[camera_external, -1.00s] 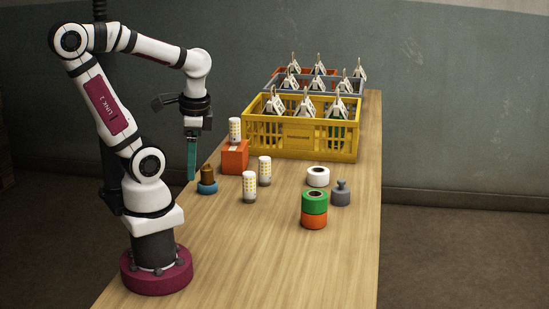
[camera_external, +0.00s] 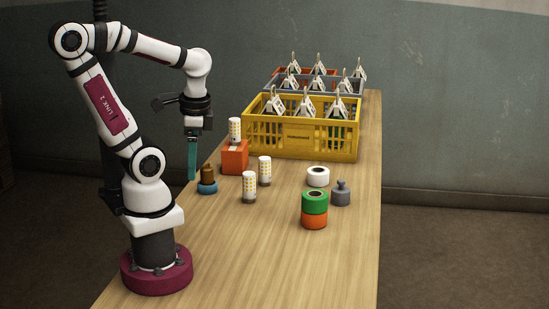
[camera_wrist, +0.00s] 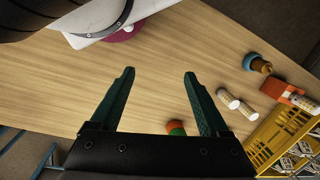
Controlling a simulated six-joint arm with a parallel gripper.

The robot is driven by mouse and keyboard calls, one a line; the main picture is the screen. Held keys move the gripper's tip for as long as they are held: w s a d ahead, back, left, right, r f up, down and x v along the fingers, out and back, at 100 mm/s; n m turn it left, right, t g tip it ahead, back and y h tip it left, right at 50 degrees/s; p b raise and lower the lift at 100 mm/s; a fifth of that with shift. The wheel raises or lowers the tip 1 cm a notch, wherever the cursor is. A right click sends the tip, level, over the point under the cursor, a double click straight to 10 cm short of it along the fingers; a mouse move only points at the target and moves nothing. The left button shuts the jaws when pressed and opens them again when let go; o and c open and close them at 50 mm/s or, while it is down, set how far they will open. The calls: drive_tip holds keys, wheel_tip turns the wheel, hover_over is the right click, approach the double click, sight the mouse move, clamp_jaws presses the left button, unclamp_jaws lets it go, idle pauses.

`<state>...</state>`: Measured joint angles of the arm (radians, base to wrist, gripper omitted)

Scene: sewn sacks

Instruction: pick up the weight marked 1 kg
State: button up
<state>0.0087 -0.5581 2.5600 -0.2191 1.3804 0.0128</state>
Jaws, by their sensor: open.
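A grey weight with a knob (camera_external: 341,194) stands upright on the table, right of the stacked tapes. A brass weight (camera_external: 208,172) stands on a blue ring (camera_external: 208,188) near my arm; it also shows in the wrist view (camera_wrist: 263,67). No 1 kg marking is readable on either. My gripper (camera_external: 191,177) is open and empty, hanging above the table's left side, to the left of the brass weight. In the wrist view its two green fingers (camera_wrist: 159,73) are apart over bare wood. I cannot make out the grey weight in the wrist view.
A green roll (camera_external: 314,203) sits on an orange roll (camera_external: 314,220), with a white roll (camera_external: 318,176) behind. Two patterned cylinders (camera_external: 250,187) (camera_external: 265,170) stand mid-table; another (camera_external: 235,130) tops an orange box (camera_external: 235,158). A yellow crate (camera_external: 300,142) of sacks stands behind. The front table is clear.

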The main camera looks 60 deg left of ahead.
drive_tip(key=shift+c, duration=0.9)
